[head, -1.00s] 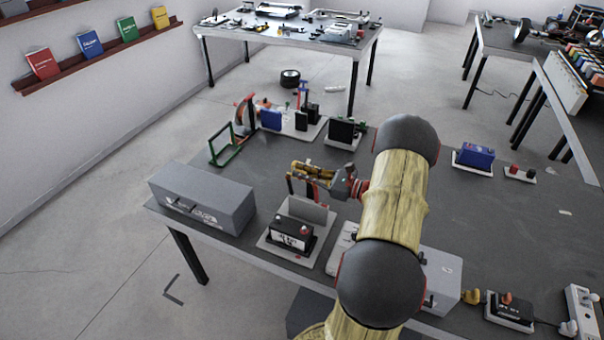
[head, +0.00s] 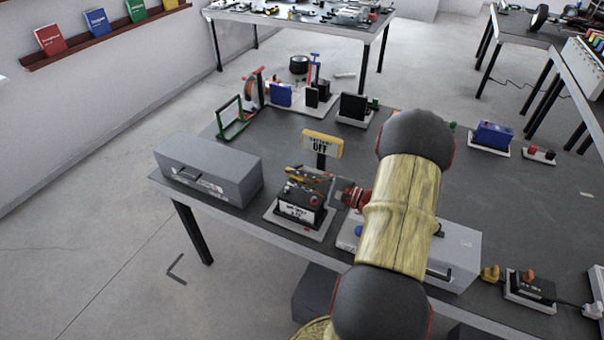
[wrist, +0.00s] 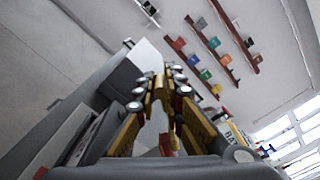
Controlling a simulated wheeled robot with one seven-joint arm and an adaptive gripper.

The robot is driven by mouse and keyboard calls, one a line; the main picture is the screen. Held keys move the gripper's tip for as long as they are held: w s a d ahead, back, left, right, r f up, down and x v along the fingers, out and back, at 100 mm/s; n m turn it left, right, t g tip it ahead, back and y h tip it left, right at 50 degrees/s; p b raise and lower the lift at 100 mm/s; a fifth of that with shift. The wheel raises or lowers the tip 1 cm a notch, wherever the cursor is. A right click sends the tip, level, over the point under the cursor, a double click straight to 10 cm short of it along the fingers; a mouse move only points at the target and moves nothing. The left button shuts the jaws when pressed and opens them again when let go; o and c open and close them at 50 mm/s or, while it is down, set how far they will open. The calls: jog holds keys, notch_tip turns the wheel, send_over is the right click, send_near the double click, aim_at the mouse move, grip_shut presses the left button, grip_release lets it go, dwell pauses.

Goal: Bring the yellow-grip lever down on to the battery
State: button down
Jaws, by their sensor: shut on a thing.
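The black battery (head: 298,212) with a white label sits on a light base plate (head: 283,226) near the front edge of the table. My gripper (head: 302,178) is right above the battery's top, coming from the right. It is shut on the yellow-grip lever (head: 291,185), which is low over the battery. The fingers hide most of the lever, and I cannot tell whether it touches the battery. In the wrist view, the yellow fingers (wrist: 162,85) converge, and the grip between them is hard to make out.
A yellow-framed sign (head: 322,145) reading OFF stands upright just behind the battery. A grey toolbox (head: 208,172) is to the left, and another grey case (head: 455,255) is to the right under my arm.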

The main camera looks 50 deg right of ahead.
notch_tip(320, 180, down, 8)
jog(key=a+n+b, duration=0.2)
jog(key=n+b, duration=0.1)
jog(key=b, duration=0.2)
jog(key=shift+s+a+b, duration=0.2)
jog(key=shift+s+b, duration=0.15)
jog(key=shift+b, duration=0.05)
jog(key=shift+f, duration=0.15)
jog(key=c, duration=1.9)
grip_release()
jog(key=shift+d, duration=0.1)
jog(key=shift+o, duration=0.3)
jog(key=shift+r, duration=0.25)
